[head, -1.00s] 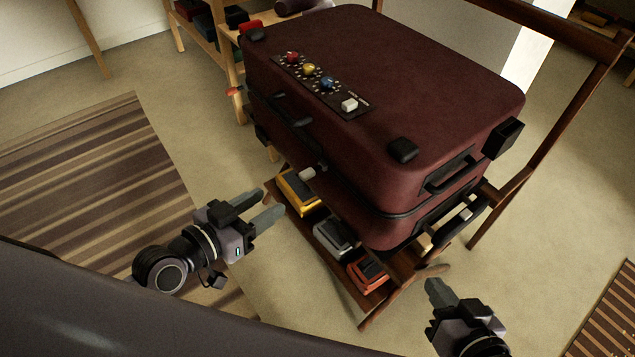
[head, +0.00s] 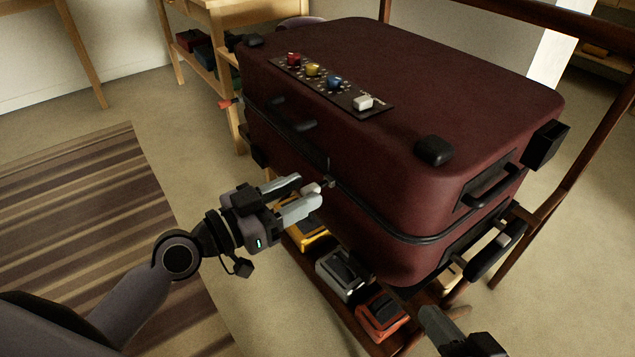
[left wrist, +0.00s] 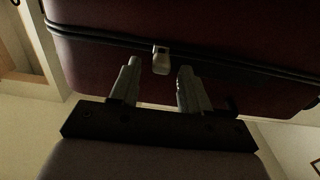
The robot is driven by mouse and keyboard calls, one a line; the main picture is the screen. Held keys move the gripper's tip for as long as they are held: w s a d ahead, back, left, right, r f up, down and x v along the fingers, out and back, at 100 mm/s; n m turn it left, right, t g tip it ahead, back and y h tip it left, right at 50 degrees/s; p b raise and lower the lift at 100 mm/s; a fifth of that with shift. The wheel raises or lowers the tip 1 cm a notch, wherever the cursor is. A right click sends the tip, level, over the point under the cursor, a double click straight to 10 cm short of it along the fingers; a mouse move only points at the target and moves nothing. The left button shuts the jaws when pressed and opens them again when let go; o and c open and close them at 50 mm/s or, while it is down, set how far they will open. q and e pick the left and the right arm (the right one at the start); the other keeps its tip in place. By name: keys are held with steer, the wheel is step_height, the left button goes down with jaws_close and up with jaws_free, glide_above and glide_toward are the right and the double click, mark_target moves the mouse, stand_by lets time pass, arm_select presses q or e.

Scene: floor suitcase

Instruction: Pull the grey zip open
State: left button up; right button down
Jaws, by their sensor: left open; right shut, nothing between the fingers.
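The maroon suitcase (head: 400,110) lies flat and closed on a wooden rack. A dark zip line (head: 370,212) runs around its side. The light grey zip pull (left wrist: 161,60) hangs from this line in the left wrist view, between and just beyond my left fingertips. In the head view it is hard to tell the pull from my left fingers. My left gripper (head: 307,193) is open at the suitcase's near side; the left wrist view also shows its fingers (left wrist: 158,82) apart. My right gripper (head: 428,312) is shut and empty at the lower edge, partly out of frame.
Yellow (head: 308,236), grey (head: 342,274) and orange (head: 382,314) items sit on the rack's low shelf below the suitcase. The suitcase top carries a panel with coloured knobs (head: 333,83). A striped rug (head: 90,220) lies on the left.

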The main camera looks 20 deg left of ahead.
mark_target(304, 194)
arm_select(q)
steer(key=shift+x, duration=2.15)
